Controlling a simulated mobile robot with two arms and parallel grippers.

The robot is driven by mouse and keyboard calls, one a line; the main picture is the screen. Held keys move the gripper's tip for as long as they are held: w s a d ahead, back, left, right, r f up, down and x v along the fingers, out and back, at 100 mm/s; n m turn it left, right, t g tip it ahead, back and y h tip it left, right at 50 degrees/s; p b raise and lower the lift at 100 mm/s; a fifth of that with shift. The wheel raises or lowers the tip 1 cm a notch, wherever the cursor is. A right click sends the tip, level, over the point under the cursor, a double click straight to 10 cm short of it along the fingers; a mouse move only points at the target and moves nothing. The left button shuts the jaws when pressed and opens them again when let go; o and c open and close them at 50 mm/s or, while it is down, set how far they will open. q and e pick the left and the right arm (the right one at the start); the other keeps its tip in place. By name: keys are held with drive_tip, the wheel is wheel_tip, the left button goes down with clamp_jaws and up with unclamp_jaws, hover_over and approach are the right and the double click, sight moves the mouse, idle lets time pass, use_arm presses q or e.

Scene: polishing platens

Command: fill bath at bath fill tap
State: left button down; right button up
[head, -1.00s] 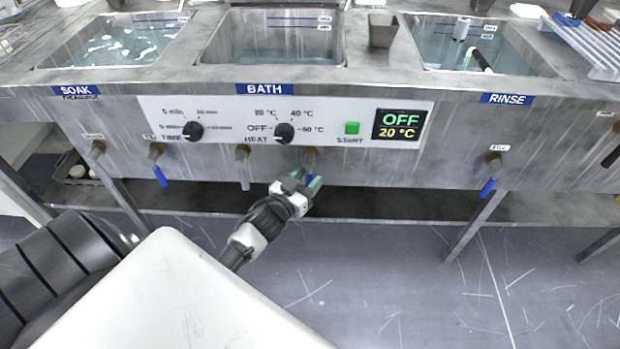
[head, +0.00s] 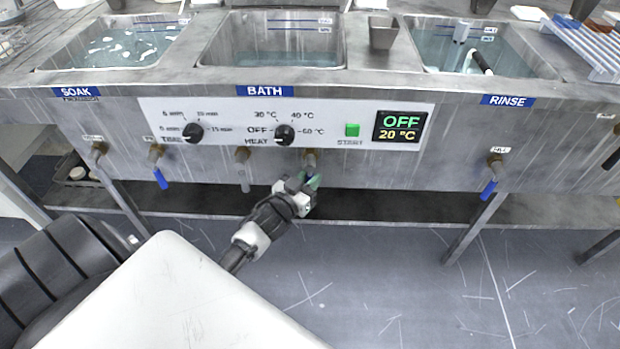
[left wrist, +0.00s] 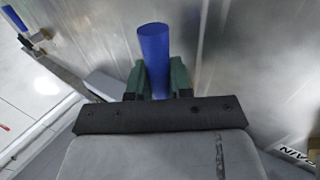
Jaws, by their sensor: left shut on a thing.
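The bath tank (head: 272,48) is the middle basin, behind the BATH label (head: 265,90). A thin bluish layer, apparently shallow water, shows low in it, well under the level marks on its back wall. Under the control panel is a brass tap (head: 311,158) with a blue lever. My left gripper (head: 310,183) has its green fingers closed on this lever, which they mostly hide in the head view. In the left wrist view the blue lever (left wrist: 154,50) stands between the two green fingers (left wrist: 156,80). My right gripper is out of view.
The panel has a time knob (head: 193,132), a heat knob (head: 285,134), a green start button (head: 352,130) and a display (head: 400,126) reading OFF, 20 °C. Soak (head: 120,42) and rinse (head: 480,48) tanks flank the bath. Other taps hang along the front. The floor ahead is clear.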

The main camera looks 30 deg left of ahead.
use_arm(q)
drive_tip(key=shift+w+d+f+n+b, duration=0.1)
drive_tip(key=shift+d+n+b, duration=0.05)
drive_tip(key=shift+n+b, duration=0.2)
drive_tip(key=n+t+b, duration=0.1)
drive_tip(key=n, duration=0.1)
drive_tip(key=d+n+t, duration=0.1)
drive_tip(key=shift+w+d+n+t+y+b, duration=0.15)
drive_tip(key=shift+w+n+t+y+b, duration=0.15)
drive_tip(key=shift+w+n+b, duration=0.1)
drive_tip(key=n+y, duration=0.1)
drive_tip(key=n, duration=0.1)
drive_tip(key=d+r+n+t+y+b, duration=0.1)
drive_tip(key=n, duration=0.1)
drive_tip(key=w+n+t+y+b, duration=0.1)
drive_tip(key=n, duration=0.2)
drive_tip(key=shift+d+r+y, duration=0.25)
drive_tip(key=shift+r+y, duration=0.05)
drive_tip(key=shift+r, duration=0.05)
drive_tip(key=shift+d+r+n+y, duration=0.15)
drive_tip(key=shift+r+n+y, duration=0.2)
drive_tip(key=shift+n+y, duration=0.55)
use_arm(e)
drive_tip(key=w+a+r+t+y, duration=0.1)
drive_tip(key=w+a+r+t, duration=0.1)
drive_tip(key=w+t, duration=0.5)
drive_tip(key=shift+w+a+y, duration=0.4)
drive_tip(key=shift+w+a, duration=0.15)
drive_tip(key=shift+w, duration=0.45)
